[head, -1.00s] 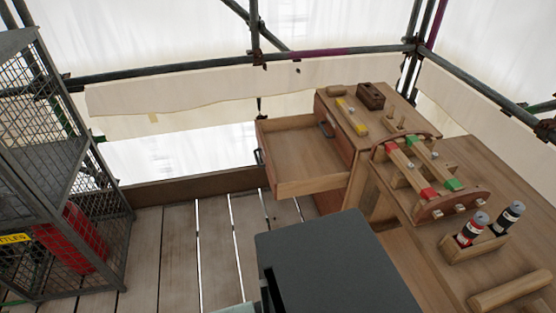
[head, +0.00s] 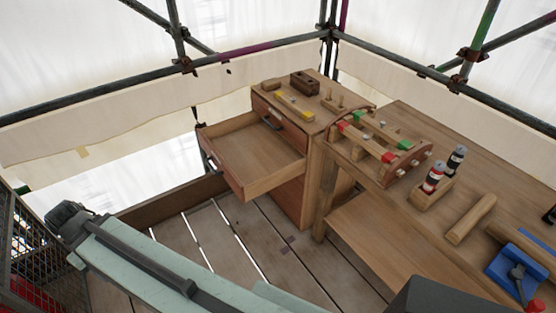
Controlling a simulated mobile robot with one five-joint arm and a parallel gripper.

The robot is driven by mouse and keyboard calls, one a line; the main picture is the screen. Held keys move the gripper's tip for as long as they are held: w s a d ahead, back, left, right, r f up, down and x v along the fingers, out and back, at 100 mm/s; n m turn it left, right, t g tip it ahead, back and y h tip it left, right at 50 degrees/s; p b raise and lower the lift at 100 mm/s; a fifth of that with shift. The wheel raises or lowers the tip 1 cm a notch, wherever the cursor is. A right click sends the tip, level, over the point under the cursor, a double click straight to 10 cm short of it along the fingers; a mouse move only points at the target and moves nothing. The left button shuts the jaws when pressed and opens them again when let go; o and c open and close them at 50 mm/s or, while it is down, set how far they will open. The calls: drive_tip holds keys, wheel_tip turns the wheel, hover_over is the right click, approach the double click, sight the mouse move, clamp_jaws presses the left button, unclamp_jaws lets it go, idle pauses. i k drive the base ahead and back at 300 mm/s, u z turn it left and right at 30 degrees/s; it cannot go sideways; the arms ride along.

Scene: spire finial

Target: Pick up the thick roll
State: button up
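A thick, plain wooden roll (head: 471,218) lies on its side on the workbench, right of a small wooden holder. It is the larger of the roll-like pieces I see. A smaller rounded wooden piece (head: 272,85) lies on top of the drawer cabinet. My pale green arm crosses the lower left, well away from the thick roll. I cannot make out gripper fingers in this view.
The workbench (head: 465,150) carries a wooden rack with red and green blocks (head: 380,148), a holder with two banded bottles (head: 432,195) and a blue tool (head: 520,265). An open, empty drawer (head: 250,150) juts out left. Floorboards (head: 225,245) below are clear.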

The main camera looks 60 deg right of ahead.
sight(502, 231)
drive_tip(key=z, duration=1.6)
drive_tip(key=k, duration=0.6)
drive_tip(key=u, duration=0.1)
